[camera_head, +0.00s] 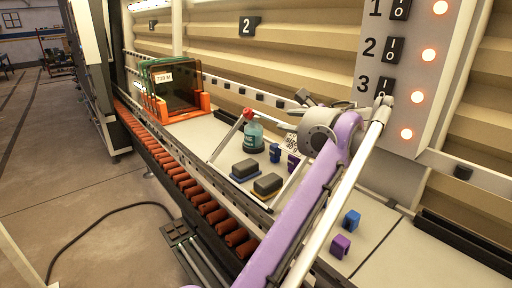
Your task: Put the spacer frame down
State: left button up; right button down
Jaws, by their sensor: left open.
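Thin pale bars, which look like the spacer frame (223,143), lie at the light work shelf around the bottle and the dark blocks. One bar slants on the left and another on the right. Part of the outline is hidden by my arm, and I cannot tell whether it rests flat. My left gripper (308,98) is at the far end of the purple arm, near the back rail, up and to the right of the bars. It is open, apart from the bars, with nothing seen in it. My right gripper is not in view.
Dark glass panes (175,87) stand in an orange rack (203,104). A teal bottle (253,134), dark blocks (268,184) and small blue (351,220) and purple pieces (340,246) sit on the shelf. Brown rollers (190,190) run along its front. A numbered panel (405,75) stands right.

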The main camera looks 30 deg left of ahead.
aim_at(275, 120)
pick_arm(q)
jog(key=x, duration=0.5)
jog(key=shift+s+a+f, duration=0.1)
jog(key=shift+a, duration=0.15)
jog(key=shift+s+d, duration=0.1)
grip_shut()
dwell(1.0)
